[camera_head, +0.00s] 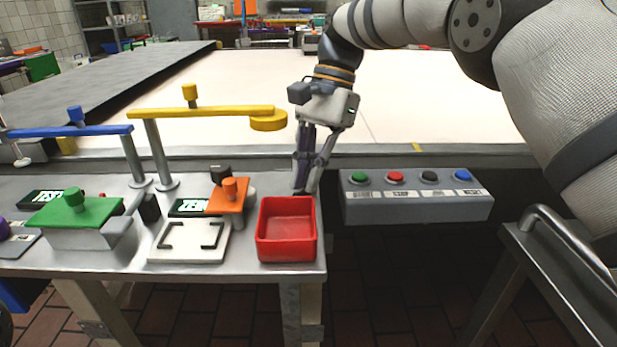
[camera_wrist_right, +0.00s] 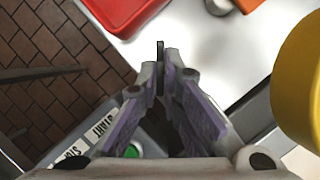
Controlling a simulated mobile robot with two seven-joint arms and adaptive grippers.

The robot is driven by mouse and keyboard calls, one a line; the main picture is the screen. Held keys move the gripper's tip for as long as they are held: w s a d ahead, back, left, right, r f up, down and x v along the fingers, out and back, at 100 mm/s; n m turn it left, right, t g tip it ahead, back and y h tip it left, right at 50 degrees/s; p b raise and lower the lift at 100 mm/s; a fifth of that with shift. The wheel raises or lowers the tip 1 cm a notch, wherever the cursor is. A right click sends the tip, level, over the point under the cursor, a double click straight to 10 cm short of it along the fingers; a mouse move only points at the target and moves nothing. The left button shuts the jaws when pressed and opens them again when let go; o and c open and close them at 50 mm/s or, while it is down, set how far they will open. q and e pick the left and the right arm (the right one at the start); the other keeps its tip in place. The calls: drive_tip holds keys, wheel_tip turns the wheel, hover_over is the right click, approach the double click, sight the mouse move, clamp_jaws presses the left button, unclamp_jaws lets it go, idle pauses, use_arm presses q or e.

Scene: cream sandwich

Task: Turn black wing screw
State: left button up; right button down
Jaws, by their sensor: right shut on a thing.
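My right gripper (camera_head: 301,190) points down at the table's right edge, just behind the red bin. In the right wrist view, its purple-padded fingers (camera_wrist_right: 162,72) close together on a thin, dark upright piece, which looks like the wing of the black wing screw (camera_wrist_right: 160,52). The wing sticks out past the fingertips. The rest of the screw is hidden by the fingers, and in the head view I cannot make it out. My left gripper is not in view.
The red bin (camera_head: 286,201) stands close in front of the fingers. A yellow arm on a post (camera_head: 205,112) is to the left. A grey button box (camera_head: 415,205) is to the right. An orange block with a knob (camera_head: 230,196) sits left of the bin.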

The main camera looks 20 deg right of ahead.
drive_tip(key=shift+n, duration=0.4)
drive_tip(key=c, duration=1.8)
unclamp_jaws()
drive_tip(key=shift+o, duration=0.2)
